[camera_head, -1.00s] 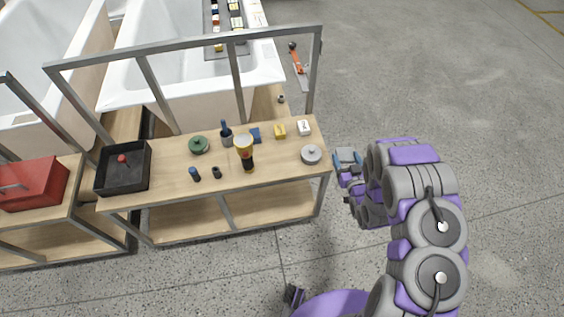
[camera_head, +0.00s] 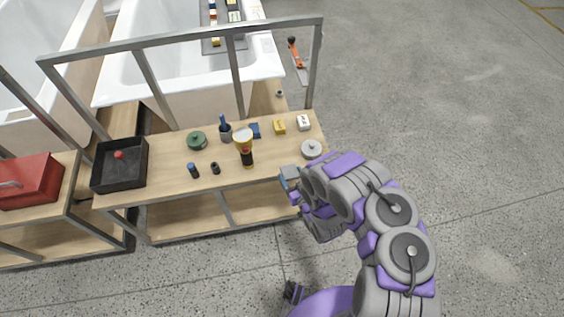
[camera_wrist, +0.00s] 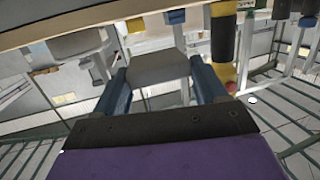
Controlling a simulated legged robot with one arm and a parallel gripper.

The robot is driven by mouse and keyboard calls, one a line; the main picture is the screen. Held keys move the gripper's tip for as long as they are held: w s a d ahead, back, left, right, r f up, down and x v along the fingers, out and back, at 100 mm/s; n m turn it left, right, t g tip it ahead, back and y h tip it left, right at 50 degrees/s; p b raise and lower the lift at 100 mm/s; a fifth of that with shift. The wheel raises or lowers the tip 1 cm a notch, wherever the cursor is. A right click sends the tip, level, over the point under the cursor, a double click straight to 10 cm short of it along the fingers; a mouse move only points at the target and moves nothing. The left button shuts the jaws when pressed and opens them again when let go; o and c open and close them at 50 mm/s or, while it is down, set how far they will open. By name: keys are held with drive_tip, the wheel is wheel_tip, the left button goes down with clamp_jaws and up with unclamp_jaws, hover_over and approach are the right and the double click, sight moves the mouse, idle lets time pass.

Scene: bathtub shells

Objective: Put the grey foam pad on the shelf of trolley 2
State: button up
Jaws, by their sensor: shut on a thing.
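The grey foam pad (camera_head: 290,172) is held between the blue fingers of my gripper (camera_head: 289,182). In the wrist view the pad (camera_wrist: 158,66) sits flat across the two fingers of my gripper (camera_wrist: 156,80). In the head view my gripper is at the front right edge of the wooden-topped trolley (camera_head: 130,192), near its right corner post. The trolley has a bare lower shelf (camera_head: 180,221). I cannot read any trolley number. My arm hides part of the trolley's right end.
The top holds a black tray (camera_head: 96,170), a green round thing (camera_head: 196,140), a yellow-and-black bottle (camera_head: 244,146), a grey round lid (camera_head: 312,149) and several small items. A red box (camera_head: 30,182) stands on the left trolley. The overhead bar (camera_head: 190,37) spans the back. The right floor is clear.

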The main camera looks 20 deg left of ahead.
drive_tip(key=b, duration=0.3)
hover_over(282, 163)
drive_tip(key=shift+w+f, duration=0.15)
drive_tip(key=shift+f, duration=0.35)
wheel_tip(282, 163, down, 4)
drive_tip(key=shift+r+b, duration=0.1)
drive_tip(key=shift+b, duration=0.75)
drive_tip(key=shift+r, duration=0.15)
drive_tip(key=o, duration=1.1)
drive_tip(key=shift+d, duration=0.1)
drive_tip(key=p+v, duration=0.3)
drive_tip(key=v, duration=0.9)
